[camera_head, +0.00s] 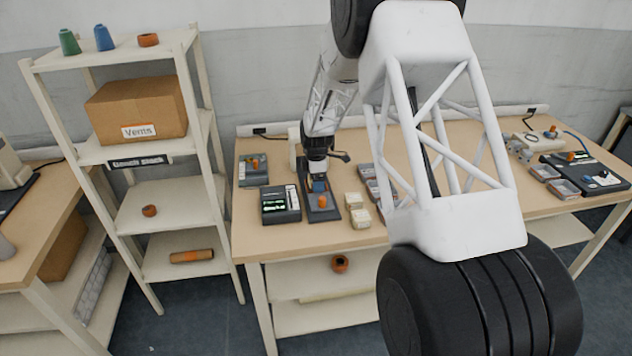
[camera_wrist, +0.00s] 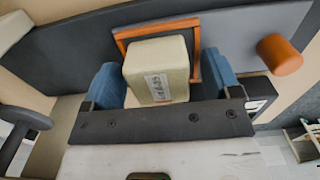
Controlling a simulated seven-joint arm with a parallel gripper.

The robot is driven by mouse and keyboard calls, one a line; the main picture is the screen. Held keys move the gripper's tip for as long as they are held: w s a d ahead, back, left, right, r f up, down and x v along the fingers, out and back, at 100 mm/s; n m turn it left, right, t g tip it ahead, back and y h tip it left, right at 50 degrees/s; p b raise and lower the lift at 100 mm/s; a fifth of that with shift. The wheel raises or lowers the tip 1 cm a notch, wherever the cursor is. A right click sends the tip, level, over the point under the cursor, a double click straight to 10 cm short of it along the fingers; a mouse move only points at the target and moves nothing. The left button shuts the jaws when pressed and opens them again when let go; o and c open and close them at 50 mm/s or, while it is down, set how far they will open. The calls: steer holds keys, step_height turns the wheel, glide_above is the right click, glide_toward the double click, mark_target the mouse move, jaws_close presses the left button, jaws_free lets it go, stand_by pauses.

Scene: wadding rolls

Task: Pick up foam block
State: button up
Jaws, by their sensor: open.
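In the wrist view a cream foam block (camera_wrist: 158,70) with a small printed label sits between the blue fingers of my gripper (camera_wrist: 163,82). The gripper is open. A gap shows between the block and the right finger; the left finger is very close to the block, and I cannot tell whether it touches. An orange frame (camera_wrist: 155,28) stands around the block's far side, on a dark grey board. In the head view my gripper (camera_head: 318,186) is low over the dark board (camera_head: 324,214), and the block between the fingers cannot be made out.
Two more cream blocks (camera_head: 360,218) lie on the table (camera_head: 300,243) right of the board. A dark device with a lit display (camera_head: 281,205) is close on the left. An orange cylinder (camera_wrist: 279,54) stands right of the gripper. Small grey trays (camera_head: 372,190) are farther right.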

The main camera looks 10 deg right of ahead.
stand_by(0.3)
steer(key=c, duration=1)
steer(key=shift+r, duration=0.15)
steer(key=shift+r, duration=0.85)
steer(key=shift+s+r, duration=0.3)
steer(key=shift+r, duration=0.55)
steer(key=s, duration=0.5)
steer(key=s+r, duration=0.1)
steer(key=s, duration=0.9)
steer(key=shift+s+d+r, duration=0.1)
steer(key=shift+s+r, duration=0.05)
steer(key=shift+s, duration=0.1)
